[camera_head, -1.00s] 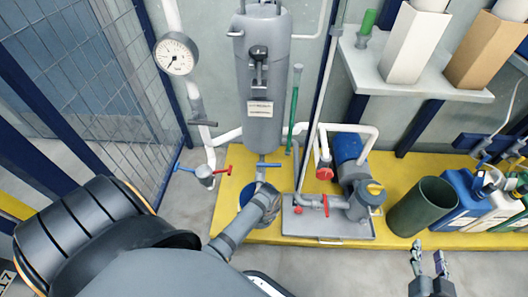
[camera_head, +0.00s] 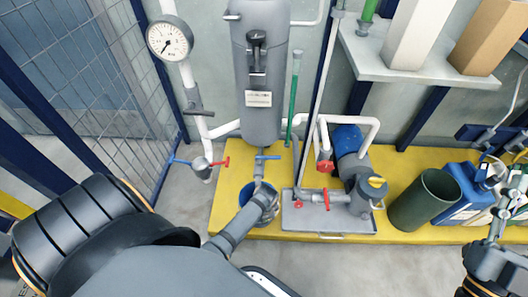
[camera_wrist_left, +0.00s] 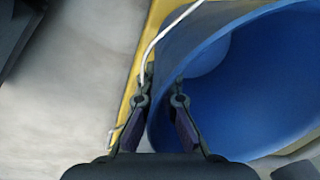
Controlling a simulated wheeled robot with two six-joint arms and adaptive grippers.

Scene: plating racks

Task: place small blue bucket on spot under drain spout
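The small blue bucket (camera_head: 246,199) stands on the yellow platform below the grey tank's drain spout (camera_head: 260,172), partly hidden by my left gripper (camera_head: 266,196). In the left wrist view the bucket (camera_wrist_left: 245,85) fills the right side, with its mouth and inner wall showing. My left gripper's fingers (camera_wrist_left: 163,85) are on either side of the bucket's near rim, with a visible gap between them. A thin white handle wire (camera_wrist_left: 165,30) runs beside the left finger. My right gripper (camera_head: 500,205) is at the right edge, seen side-on, apart from the bucket.
A blue pump on a grey tray (camera_head: 325,225) stands just right of the bucket. A dark green bin (camera_head: 425,200) and blue canister (camera_head: 465,190) are farther right. Red and blue valve handles (camera_head: 202,163) are at left, near a mesh fence. Front floor is clear.

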